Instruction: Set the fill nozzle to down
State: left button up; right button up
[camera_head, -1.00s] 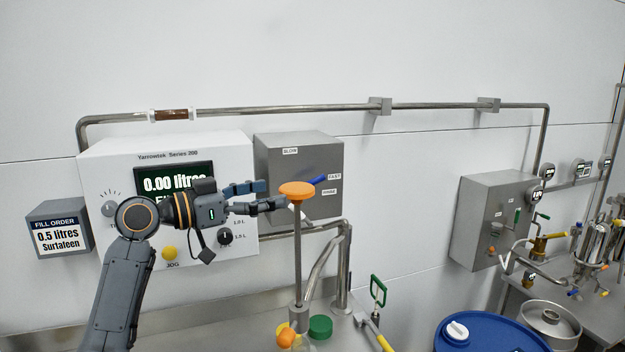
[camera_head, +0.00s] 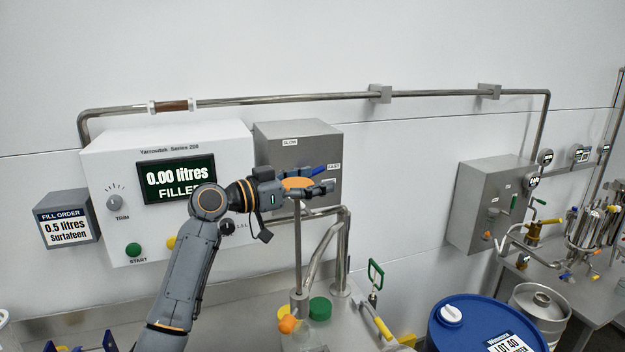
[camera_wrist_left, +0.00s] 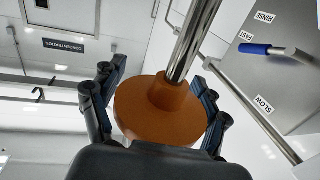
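The fill nozzle's orange disc-shaped knob (camera_head: 298,184) tops a vertical metal rod (camera_head: 298,245) in front of the grey box. The rod runs down to a fitting with an orange end (camera_head: 288,324) above the bench. My left gripper (camera_head: 320,180) is at the knob, with one finger on either side of it. In the left wrist view the orange knob (camera_wrist_left: 160,108) lies between the two spread fingers (camera_wrist_left: 158,100), very close to both. Firm contact does not show, and the gripper looks open. My right gripper is not in view.
The filler panel (camera_head: 130,225) reads 0.00 litres; the order sign (camera_head: 67,220) reads 0.5 litres. The grey box (camera_head: 300,145) carries a blue lever (camera_head: 318,170), close to my fingers. A green cap (camera_head: 320,308) and blue drum (camera_head: 480,325) stand lower right.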

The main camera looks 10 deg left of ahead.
pick_arm(q)
grip_shut()
dwell(0.4)
